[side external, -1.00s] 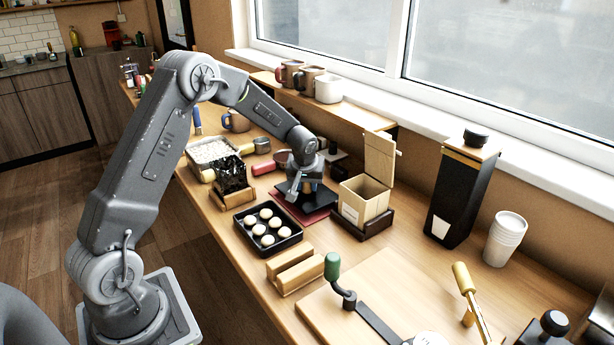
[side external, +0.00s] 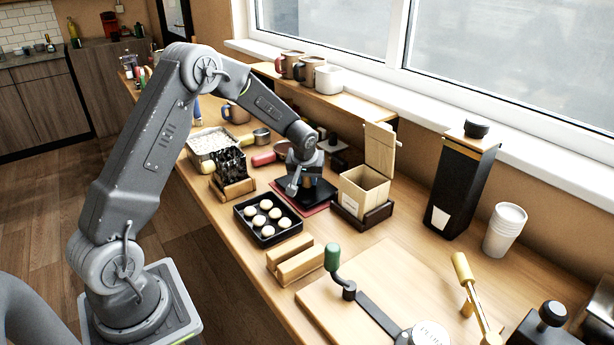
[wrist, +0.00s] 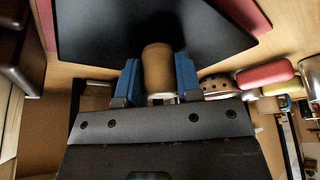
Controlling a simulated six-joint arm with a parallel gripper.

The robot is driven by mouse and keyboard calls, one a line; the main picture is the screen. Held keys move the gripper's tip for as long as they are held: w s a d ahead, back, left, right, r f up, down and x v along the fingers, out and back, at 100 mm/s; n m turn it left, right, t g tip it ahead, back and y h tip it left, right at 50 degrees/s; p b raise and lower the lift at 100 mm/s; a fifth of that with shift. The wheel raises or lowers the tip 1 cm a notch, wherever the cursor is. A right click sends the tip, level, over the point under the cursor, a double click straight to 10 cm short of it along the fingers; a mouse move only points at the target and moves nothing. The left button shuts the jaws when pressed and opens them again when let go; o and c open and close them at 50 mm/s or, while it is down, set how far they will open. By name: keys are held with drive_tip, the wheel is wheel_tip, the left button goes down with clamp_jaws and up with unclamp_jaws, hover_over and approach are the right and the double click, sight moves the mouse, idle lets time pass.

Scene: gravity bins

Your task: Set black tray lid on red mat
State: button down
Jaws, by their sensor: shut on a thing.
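The black tray lid (side external: 319,192) is at the red mat (side external: 317,209), and the mat's edge shows around it. In the wrist view the lid (wrist: 100,30) is a large dark plate with a tan cylindrical knob (wrist: 157,70), and a strip of the red mat (wrist: 250,14) shows beyond it. My gripper (side external: 305,184) is over the lid, and in the wrist view its blue fingers (wrist: 158,78) are shut on the knob. The lid looks flat and low over the mat. I cannot tell whether it touches it.
An open tray of pale dough balls (side external: 268,220) stands in front of the mat. A wooden box with a raised lid (side external: 364,190) stands close on the right. A rack of black items (side external: 232,177) and a red-handled tool (side external: 264,159) are to the left.

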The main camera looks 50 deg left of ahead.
drive_tip(key=shift+f, duration=0.2)
drive_tip(key=c, duration=0.7)
unclamp_jaws()
drive_tip(key=v, duration=1.4)
drive_tip(key=shift+f, duration=0.1)
